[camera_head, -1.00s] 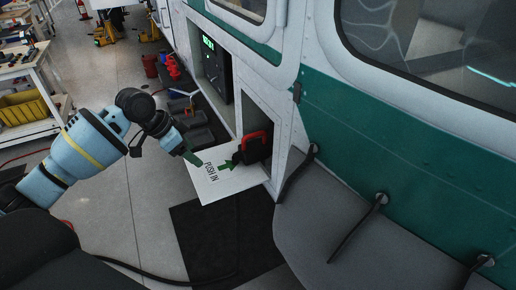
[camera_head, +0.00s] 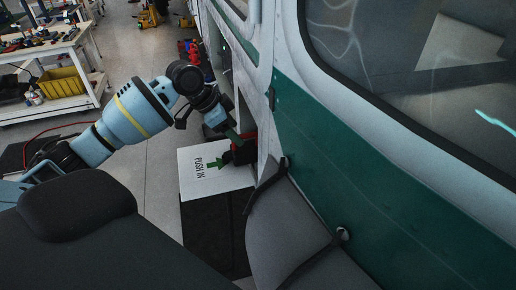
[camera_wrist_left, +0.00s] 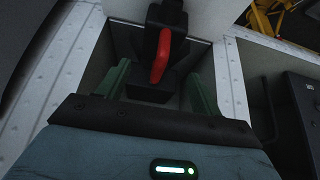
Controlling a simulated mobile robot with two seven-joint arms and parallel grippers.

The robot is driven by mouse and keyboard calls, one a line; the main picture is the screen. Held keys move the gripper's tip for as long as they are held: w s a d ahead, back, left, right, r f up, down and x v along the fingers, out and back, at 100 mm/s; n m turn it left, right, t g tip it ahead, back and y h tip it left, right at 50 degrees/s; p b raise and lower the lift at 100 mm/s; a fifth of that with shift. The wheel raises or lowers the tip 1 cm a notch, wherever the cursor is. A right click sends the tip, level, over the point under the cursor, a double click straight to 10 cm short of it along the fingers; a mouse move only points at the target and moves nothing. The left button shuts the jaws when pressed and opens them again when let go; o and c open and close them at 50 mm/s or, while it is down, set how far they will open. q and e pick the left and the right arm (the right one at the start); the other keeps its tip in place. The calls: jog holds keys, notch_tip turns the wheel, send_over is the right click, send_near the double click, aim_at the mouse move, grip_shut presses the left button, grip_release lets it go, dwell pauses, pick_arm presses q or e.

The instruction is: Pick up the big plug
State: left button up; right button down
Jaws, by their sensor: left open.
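The big plug (camera_head: 243,153) is black with a red handle and sits at the small opening in the helicopter's side, above the white "PUSH IN" flap (camera_head: 205,184). In the left wrist view the plug's red handle (camera_wrist_left: 162,56) stands upright in the middle, in front of the recess. My left gripper (camera_head: 232,136) is at the opening, right by the plug. In the wrist view its green fingers (camera_wrist_left: 160,90) are open, one on each side of the plug. I cannot tell whether they touch it. My right gripper is not in view.
The green and white helicopter wall (camera_head: 350,180) runs close along the right. A workbench (camera_head: 50,60) with a yellow bin (camera_head: 62,84) stands at the far left. A dark mat (camera_head: 212,230) lies below the flap. The grey floor between the bench and helicopter is mostly clear.

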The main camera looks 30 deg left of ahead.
aim_at(246, 135)
pick_arm(q)
jog(key=shift+w+f, duration=0.25)
jog(key=shift+f, duration=0.3)
jog(key=shift+x, duration=0.75)
jog(key=shift+d+x, duration=0.2)
jog(key=shift+x, duration=2.45)
jog(key=shift+s, duration=0.2)
jog(key=c, duration=0.9)
jog(key=shift+r, duration=0.1)
jog(key=shift+c, duration=0.8)
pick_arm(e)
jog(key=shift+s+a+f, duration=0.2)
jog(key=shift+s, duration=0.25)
pick_arm(q)
jog(key=shift+w, duration=0.1)
